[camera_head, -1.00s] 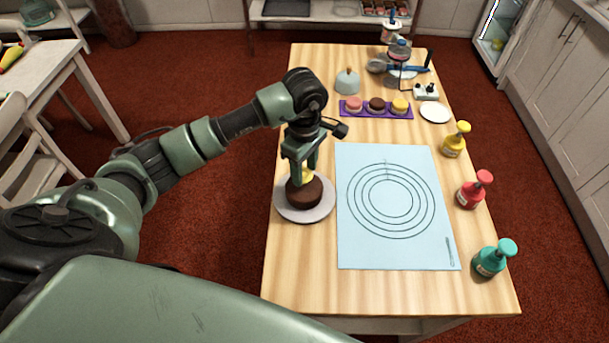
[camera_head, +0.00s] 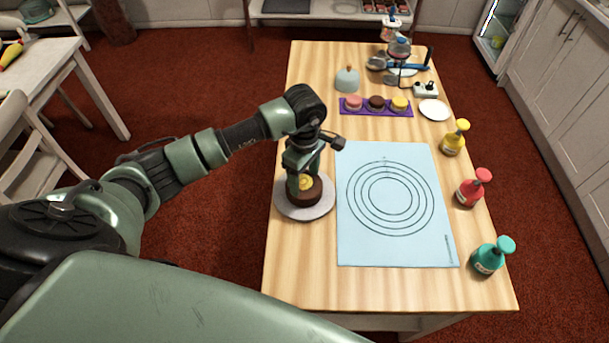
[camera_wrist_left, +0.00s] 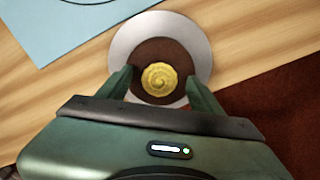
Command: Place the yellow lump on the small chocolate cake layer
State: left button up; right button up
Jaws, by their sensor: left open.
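The small chocolate cake layer (camera_head: 314,193) sits on a round grey turntable plate (camera_head: 290,210) at the left edge of the wooden table. The yellow lump (camera_head: 305,182) rests on top of the layer; the left wrist view also shows the lump (camera_wrist_left: 160,79) on the brown layer (camera_wrist_left: 160,48), near its middle. My left gripper (camera_head: 305,188) is open around the lump, with its fingers (camera_wrist_left: 160,85) on either side and gaps between them and the lump. The fingers partly hide the layer in the head view. My right gripper is not in view.
A light blue mat (camera_head: 390,250) with printed circles lies right of the plate. A purple tray (camera_head: 366,110) with three small cakes and a white plate (camera_head: 434,109) stand farther back.

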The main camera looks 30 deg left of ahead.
aim_at(304, 182)
pick_arm(q)
jog(key=shift+r, duration=0.55)
notch_tip(304, 182, up, 11)
jog(key=b, duration=0.3)
